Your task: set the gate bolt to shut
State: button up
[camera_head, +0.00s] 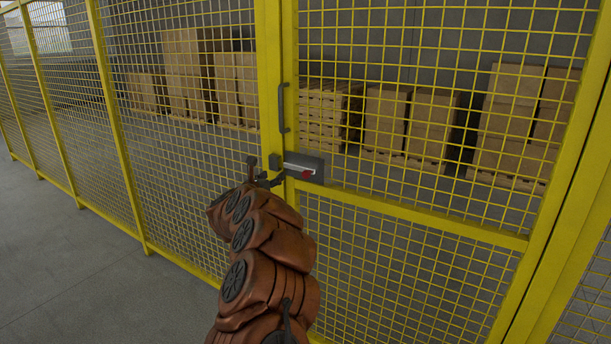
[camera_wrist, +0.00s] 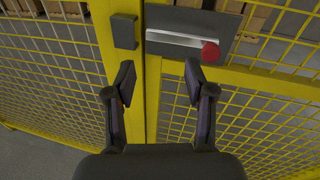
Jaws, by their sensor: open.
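The gate bolt is a silver bar (camera_wrist: 175,40) with a red round knob (camera_wrist: 210,52) on a dark grey plate on the yellow gate. The knob lies up and right of the right fingertip. In the head view my gripper (camera_head: 264,179) is partly hidden behind my arm.
A dark vertical handle (camera_head: 284,108) is on the gate above the bolt. Yellow mesh fence panels (camera_head: 185,120) run to the left. Stacked cartons (camera_head: 420,120) on pallets stand behind the mesh. The grey floor (camera_head: 75,270) at left is clear.

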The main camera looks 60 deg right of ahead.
aim_at(305, 174)
jog(key=shift+s+d+f+m+g+h+p, duration=0.25)
jog(key=shift+s+d+m+g+p, duration=0.55)
jog(key=shift+d, duration=1.15)
jog(key=shift+s+d+f+m+g+h+p, duration=0.1)
jog(key=shift+s+d+f+m+g+p, duration=0.25)
jog(key=shift+s+d, duration=1.15)
jog(key=shift+s+d+f+m+g+h+p, duration=0.2)
jog(key=shift+s+d+m+g+p, duration=0.35)
jog(key=shift+d, duration=1.8)
grip_shut()
